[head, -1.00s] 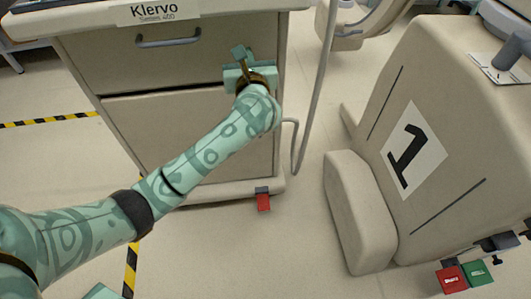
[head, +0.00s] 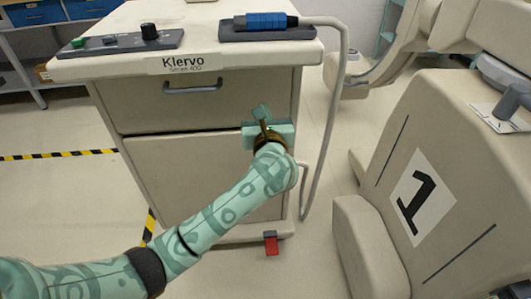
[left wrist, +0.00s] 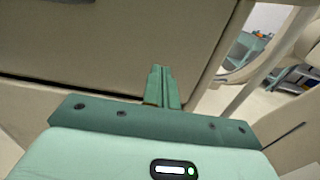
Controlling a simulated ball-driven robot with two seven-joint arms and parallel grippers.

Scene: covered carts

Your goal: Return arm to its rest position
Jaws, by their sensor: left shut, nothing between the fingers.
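My left arm comes in from the lower left in the head view. Its left gripper (head: 262,112) is in front of the beige Klervo cart, near the right part of its drawer front. In the left wrist view the two fingers of the left gripper (left wrist: 161,85) are together, with nothing between them. The cart front fills most of the view behind them. The Klervo cart (head: 215,95) has an upper drawer with a grey handle (head: 191,89) and a lower panel. The upper drawer looks shut. I cannot tell how far the gripper is from the cart front. My right gripper is not in view.
A blue handpiece (head: 266,20) lies in a dark holder on the cart top, with a grey hose (head: 338,100) hanging at the right. A control panel (head: 127,41) is at the left. A beige unit marked 1 (head: 450,150) stands right. Open floor (head: 60,195) lies left.

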